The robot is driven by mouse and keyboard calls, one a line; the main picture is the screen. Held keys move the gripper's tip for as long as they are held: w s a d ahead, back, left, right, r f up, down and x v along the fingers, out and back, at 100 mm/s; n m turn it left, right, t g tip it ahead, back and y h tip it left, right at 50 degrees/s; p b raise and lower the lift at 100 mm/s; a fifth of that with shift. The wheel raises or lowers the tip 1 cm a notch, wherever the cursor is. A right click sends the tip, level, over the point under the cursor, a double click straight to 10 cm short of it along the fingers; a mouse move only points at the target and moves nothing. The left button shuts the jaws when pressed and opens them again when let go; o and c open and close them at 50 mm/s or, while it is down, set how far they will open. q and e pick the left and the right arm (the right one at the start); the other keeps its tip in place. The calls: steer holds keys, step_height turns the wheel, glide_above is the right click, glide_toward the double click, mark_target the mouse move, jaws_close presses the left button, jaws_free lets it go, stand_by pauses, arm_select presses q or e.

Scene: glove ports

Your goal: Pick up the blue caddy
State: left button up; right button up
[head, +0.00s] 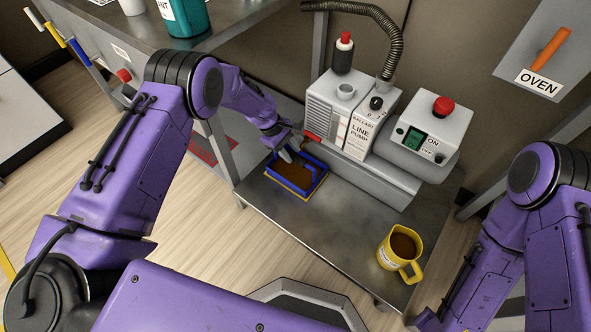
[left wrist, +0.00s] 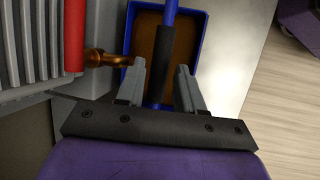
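The blue caddy (head: 314,185) is a small open tray with a brown inside, standing on the grey metal bench shelf at the left of the pump. A yellow edge shows along its lower front side. In the left wrist view the caddy (left wrist: 203,42) has a blue handle with a dark grip (left wrist: 161,52) across its middle. My left gripper (head: 287,151) reaches down over the caddy. Its two fingers (left wrist: 160,72) are apart, one on each side of the handle, with gaps visible. My right arm shows at the right of the head view, but its gripper is out of frame.
The grey line pump (head: 345,130) stands close behind the caddy, with a red bar and brass fitting (left wrist: 108,59) near my left fingers. A yellow mug (head: 396,250) with brown contents stands at the shelf's front right. The shelf (head: 320,225) between caddy and mug is clear.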

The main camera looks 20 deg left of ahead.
mark_target(292, 155)
arm_select(q)
steer(key=b+x, duration=0.1)
steer(key=x, duration=0.2)
steer(key=shift+w+f, duration=0.1)
steer(key=shift+f, duration=0.35)
steer(key=shift+r, duration=0.15)
steer(key=shift+c, duration=0.7)
jaws_close()
